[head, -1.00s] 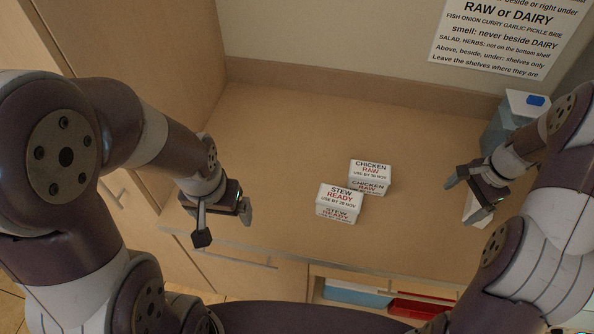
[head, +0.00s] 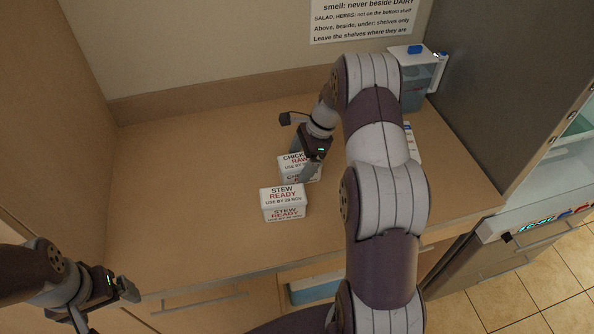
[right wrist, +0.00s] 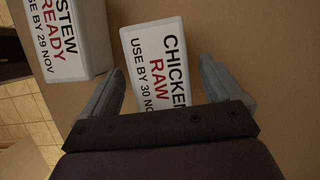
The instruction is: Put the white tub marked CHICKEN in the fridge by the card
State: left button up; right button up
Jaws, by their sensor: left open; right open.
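The white tub marked CHICKEN RAW (head: 291,166) stands on the counter, partly hidden by my right gripper in the head view. In the right wrist view the tub (right wrist: 155,65) lies between the open fingers of my right gripper (right wrist: 160,85), which is above it and has not closed on it. The white tub marked STEW READY (head: 284,203) stands just in front of it, and at the upper left in the right wrist view (right wrist: 70,35). My left gripper (head: 105,305) is open and empty at the lower left. The card (head: 365,18) on the back wall is partly cut off.
The counter's left part is clear.

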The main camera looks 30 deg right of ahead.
jog(key=x, duration=0.2)
jog(key=shift+f+p, duration=0.35)
jog(key=shift+f, duration=0.45)
pick_arm(q)
jog(key=shift+d+r, duration=0.15)
jog(key=shift+r, duration=0.55)
pick_arm(e)
jog(key=shift+a, duration=0.25)
pick_arm(q)
jog(key=shift+s+d, duration=0.1)
pick_arm(e)
jog(key=shift+d+f, duration=0.1)
jog(key=shift+f, duration=0.15)
jog(key=c, duration=1.3)
